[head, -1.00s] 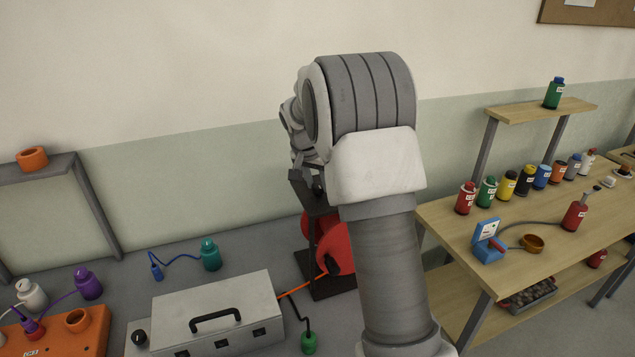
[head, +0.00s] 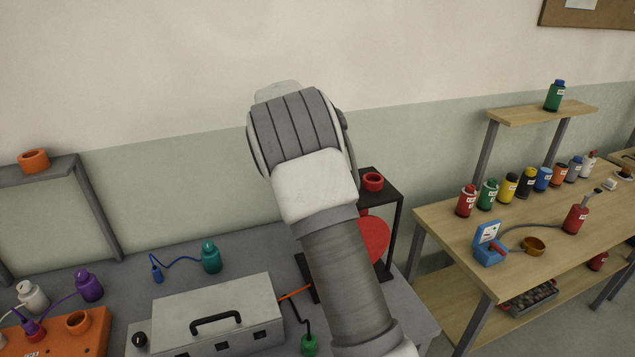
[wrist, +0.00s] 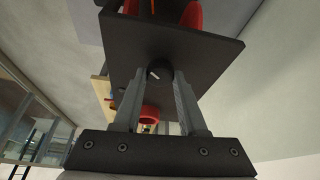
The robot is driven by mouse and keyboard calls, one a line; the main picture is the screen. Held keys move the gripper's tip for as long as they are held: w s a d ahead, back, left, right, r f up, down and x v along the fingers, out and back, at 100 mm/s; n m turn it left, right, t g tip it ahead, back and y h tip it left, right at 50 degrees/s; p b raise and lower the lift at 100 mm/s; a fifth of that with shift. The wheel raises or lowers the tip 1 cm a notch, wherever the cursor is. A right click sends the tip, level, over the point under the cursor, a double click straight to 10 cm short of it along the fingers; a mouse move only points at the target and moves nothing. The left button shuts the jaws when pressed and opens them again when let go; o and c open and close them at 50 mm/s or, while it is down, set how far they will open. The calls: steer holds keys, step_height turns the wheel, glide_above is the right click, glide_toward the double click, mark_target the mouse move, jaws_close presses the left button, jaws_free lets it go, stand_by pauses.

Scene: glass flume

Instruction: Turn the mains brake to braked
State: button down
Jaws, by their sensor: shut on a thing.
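The mains reel is a red drum (head: 376,238) in a black stand (head: 396,205) on the grey bench, partly hidden behind my arm in the head view. In the wrist view the stand's dark plate (wrist: 205,52) fills the upper middle. On it is a small round dark knob (wrist: 158,70) with a pale mark, seemingly the mains brake. My gripper (wrist: 159,82) is shut on this knob, one finger on each side. I cannot read which setting the pale mark shows. My gripper is hidden behind my arm in the head view.
A red ring (head: 373,181) sits on top of the stand. A grey case (head: 240,315) with a black handle stands left of it, with an orange cable between. A green plug (head: 309,345) is close by. A wooden bench (head: 470,262) with bottles is at right.

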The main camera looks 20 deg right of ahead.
steer(key=m+p, duration=0.1)
steer(key=m, duration=0.1)
steer(key=m+g+p, duration=0.2)
steer(key=m, duration=0.1)
steer(key=shift+w+r+m+p, duration=0.2)
steer(key=shift+r+m+p, duration=0.1)
steer(key=shift+p, duration=0.1)
steer(key=shift+d+f+m+g+y+p, duration=0.1)
steer(key=shift+m+g+y+p, duration=0.25)
steer(key=shift+m+p, duration=0.65)
steer(key=shift+d+f+m+g+y+p, duration=0.1)
steer(key=shift+m+g+y+p, duration=0.25)
steer(key=shift+m+p, duration=0.65)
steer(key=shift+w+m, duration=0.1)
steer(key=shift+m, duration=0.3)
steer(key=shift+c, duration=2.3)
jaws_free()
steer(key=shift+a, duration=0.1)
steer(key=v, duration=0.7)
steer(key=shift+r, duration=0.15)
